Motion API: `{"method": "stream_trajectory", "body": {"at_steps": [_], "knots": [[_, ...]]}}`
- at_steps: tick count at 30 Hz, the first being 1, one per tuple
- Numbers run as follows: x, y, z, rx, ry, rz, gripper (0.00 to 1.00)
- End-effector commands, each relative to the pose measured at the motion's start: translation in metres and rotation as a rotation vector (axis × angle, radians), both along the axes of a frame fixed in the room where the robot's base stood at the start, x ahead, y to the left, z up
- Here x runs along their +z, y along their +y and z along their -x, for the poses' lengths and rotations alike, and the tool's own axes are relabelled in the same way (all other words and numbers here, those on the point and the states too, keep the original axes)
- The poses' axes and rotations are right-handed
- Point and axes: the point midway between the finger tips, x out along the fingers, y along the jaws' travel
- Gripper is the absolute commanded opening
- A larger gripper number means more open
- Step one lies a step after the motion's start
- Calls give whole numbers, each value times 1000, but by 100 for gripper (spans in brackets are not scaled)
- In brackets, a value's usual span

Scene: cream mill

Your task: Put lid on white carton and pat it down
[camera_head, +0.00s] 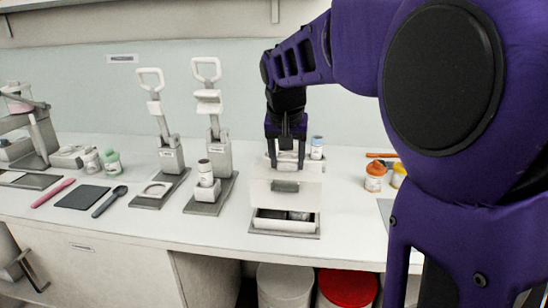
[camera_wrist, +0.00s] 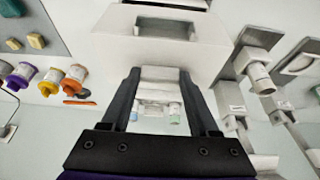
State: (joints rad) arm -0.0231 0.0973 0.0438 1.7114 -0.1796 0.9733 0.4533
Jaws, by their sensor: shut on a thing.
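My gripper (camera_head: 287,162) is right of the middle in the head view, pointing down, with its fingers shut on a white upper part of a boxy white piece, which looks like the lid (camera_head: 262,195). A grey rectangular patch marks its front. In the wrist view, the white part (camera_wrist: 160,73) lies between the fingertips, with the broad white face (camera_wrist: 115,50) beyond. Directly below in the head view is the white carton (camera_head: 285,226), with a dark opening at its front and dark contents partly visible. I cannot tell whether lid and carton touch.
Two lever stands (camera_head: 160,150) (camera_head: 213,130) stand to the left. A blue-capped jar (camera_head: 316,148) is close behind the gripper. An orange-capped jar (camera_head: 375,176) stands to the right. A spoon (camera_head: 110,201) and dark mat (camera_head: 82,197) lie farther left.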

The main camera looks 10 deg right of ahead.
Motion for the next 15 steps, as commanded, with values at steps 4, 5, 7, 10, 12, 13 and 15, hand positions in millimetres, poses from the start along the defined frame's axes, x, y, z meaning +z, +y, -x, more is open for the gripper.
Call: {"method": "stream_trajectory", "body": {"at_steps": [4, 5, 7, 10, 12, 13, 15], "knots": [[0, 0, 0, 0, 0, 0, 0], [0, 0, 0, 0, 0, 0, 0], [0, 0, 0, 0, 0, 0, 0], [0, 0, 0, 0, 0, 0, 0], [-1, 0, 0, 0, 0, 0, 0], [-2, 0, 0, 0, 0, 0, 0], [-3, 0, 0, 0, 0, 0, 0]]}}
